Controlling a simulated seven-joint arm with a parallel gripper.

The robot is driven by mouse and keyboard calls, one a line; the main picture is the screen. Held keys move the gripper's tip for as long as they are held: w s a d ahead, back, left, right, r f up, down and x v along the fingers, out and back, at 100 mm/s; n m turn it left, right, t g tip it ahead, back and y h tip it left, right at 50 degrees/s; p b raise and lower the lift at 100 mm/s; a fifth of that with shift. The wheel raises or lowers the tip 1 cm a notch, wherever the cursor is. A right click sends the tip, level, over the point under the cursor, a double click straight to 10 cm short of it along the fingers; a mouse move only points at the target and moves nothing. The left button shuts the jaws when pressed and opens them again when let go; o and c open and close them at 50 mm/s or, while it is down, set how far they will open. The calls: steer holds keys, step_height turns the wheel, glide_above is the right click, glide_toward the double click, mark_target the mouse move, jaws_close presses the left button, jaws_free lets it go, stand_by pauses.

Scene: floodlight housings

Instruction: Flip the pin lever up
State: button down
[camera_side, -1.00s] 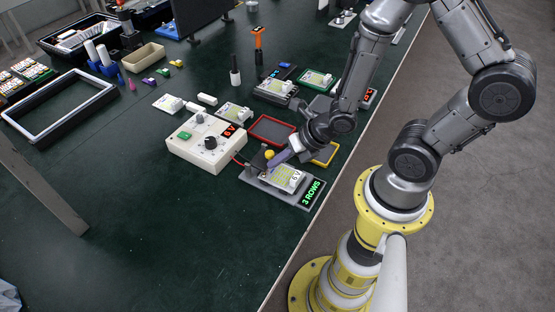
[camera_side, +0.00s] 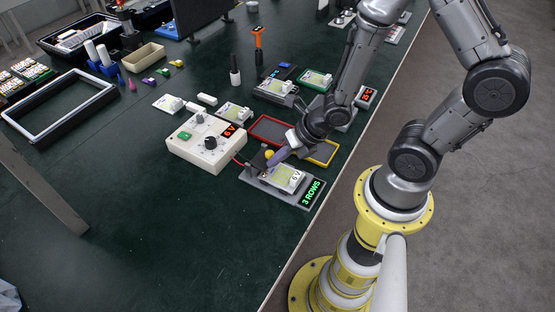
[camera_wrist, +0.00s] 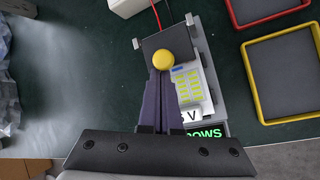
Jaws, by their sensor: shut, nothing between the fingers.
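The grey test stand (camera_side: 255,180) holds a white floodlight housing panel with yellow-green rows (camera_side: 284,177), marked 6 V, beside a green "3 ROWS" display (camera_side: 311,192). At its far end is a dark plate with a round yellow knob (camera_side: 269,154), apparently the pin lever. In the wrist view the knob (camera_wrist: 163,60) sits in front of the dark plate (camera_wrist: 170,42). My gripper (camera_wrist: 161,74) is shut and empty, its purple fingers pointing at the knob; the tips look right by it, but I cannot tell whether they touch. In the side view my gripper (camera_side: 268,164) is low over the stand.
A cream supply box (camera_side: 205,143) with a dial and a red 6 V readout stands left of the stand, joined by a red wire. Red (camera_side: 271,130) and yellow (camera_side: 322,152) trays lie behind and right. The bench front left is clear.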

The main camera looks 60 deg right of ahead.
mark_target(268, 156)
steer(key=shift+w+r+g, duration=0.5)
steer(key=shift+r+g, duration=0.15)
steer(key=shift+g, duration=0.45)
stand_by(0.3)
steer(key=shift+w+r, duration=0.7)
steer(key=shift+w, duration=0.1)
steer(key=shift+w+r, duration=0.25)
steer(key=shift+w, duration=0.25)
steer(key=shift+w+r, duration=0.2)
steer(key=shift+w, duration=0.3)
steer(key=shift+s, duration=0.1)
steer(key=shift+r, duration=0.75)
steer(key=shift+r, duration=0.2)
steer(key=shift+r, duration=0.15)
steer(key=v, duration=0.7)
